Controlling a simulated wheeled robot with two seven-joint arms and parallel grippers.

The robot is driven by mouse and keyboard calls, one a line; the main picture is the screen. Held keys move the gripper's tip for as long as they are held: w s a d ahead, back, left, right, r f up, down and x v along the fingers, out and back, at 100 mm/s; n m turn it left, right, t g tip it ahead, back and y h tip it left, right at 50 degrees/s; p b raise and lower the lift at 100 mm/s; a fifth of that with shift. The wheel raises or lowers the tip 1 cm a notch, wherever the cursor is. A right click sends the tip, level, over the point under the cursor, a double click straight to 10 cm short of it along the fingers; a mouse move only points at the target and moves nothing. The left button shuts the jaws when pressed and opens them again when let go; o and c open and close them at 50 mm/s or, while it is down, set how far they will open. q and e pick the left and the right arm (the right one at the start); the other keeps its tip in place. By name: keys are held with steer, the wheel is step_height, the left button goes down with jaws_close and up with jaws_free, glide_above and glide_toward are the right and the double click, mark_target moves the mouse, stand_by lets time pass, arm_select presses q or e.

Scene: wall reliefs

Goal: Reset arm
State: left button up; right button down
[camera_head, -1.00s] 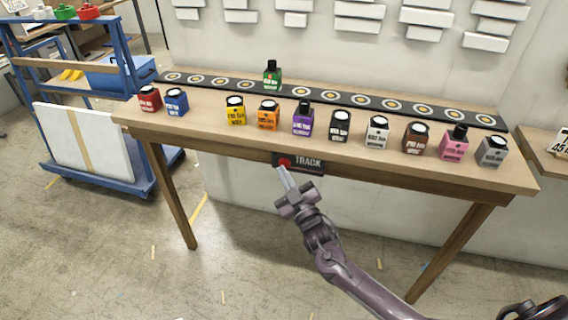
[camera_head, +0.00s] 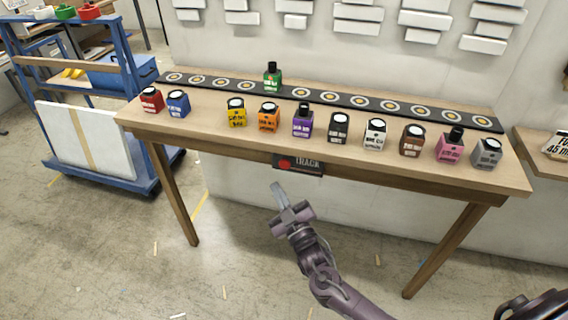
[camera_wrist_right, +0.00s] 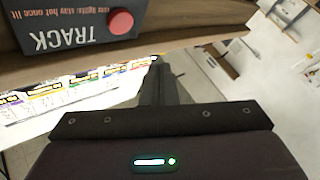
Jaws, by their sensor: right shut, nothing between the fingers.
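My right gripper (camera_head: 279,194) is shut and empty, in the air in front of the table and below its front edge. It is apart from the dark TRACK sign (camera_head: 297,164) with its red button, fixed to the table's front edge. In the right wrist view, my shut fingers (camera_wrist_right: 160,68) point toward the sign (camera_wrist_right: 80,30) and red button (camera_wrist_right: 121,21), which show upside down at the upper left. My left gripper is not in view.
The wooden table (camera_head: 220,133) bears a row of coloured bottles and a black strip (camera_head: 340,98) with ringed spots, one green bottle (camera_head: 272,76) standing on it. A blue cart (camera_head: 100,180) stands at left. Floor in front of the table is clear apart from small scraps.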

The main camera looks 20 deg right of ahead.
stand_by(0.3)
